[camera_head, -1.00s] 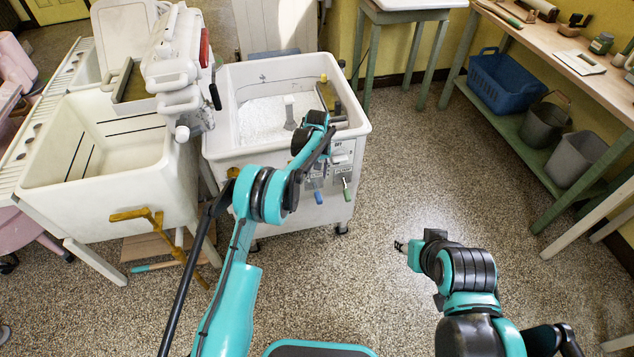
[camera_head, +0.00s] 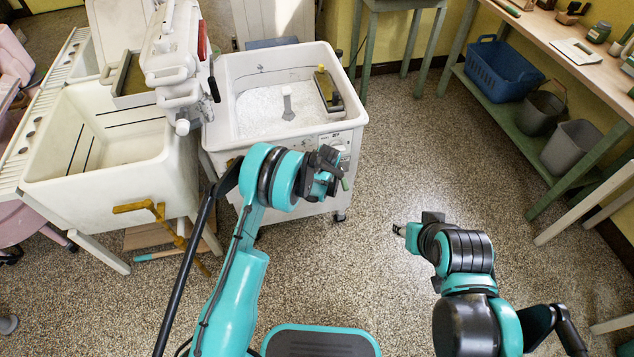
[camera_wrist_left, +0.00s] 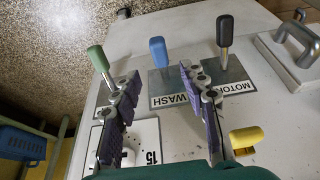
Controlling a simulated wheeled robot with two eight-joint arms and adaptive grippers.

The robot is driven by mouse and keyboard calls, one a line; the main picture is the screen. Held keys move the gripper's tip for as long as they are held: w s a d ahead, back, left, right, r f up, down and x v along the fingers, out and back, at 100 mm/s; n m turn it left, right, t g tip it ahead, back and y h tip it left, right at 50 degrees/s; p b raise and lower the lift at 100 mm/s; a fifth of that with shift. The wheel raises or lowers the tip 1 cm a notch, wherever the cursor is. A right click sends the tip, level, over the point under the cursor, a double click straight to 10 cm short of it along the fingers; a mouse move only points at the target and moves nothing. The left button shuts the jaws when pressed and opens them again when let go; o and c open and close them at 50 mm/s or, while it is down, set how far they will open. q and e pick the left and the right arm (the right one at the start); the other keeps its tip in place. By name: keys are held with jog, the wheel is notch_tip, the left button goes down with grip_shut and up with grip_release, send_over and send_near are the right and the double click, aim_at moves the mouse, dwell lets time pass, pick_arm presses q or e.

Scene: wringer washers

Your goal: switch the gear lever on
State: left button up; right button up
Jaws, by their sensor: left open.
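The left wrist view shows several levers on the washer's white top or panel. My right gripper (camera_head: 398,230) hangs over the floor, too small to read.
The white washer tub (camera_head: 233,100) stands ahead, with a wringer (camera_head: 172,60) and a white sink (camera_head: 150,165) at its left. Floor at right is clear before a bench (camera_head: 583,50).

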pick_arm(q)
jog(key=b+x, duration=0.3)
jog(key=x, duration=0.4)
jog(key=shift+f, duration=0.4)
jog(key=shift+w+r, duration=0.1)
grip_shut()
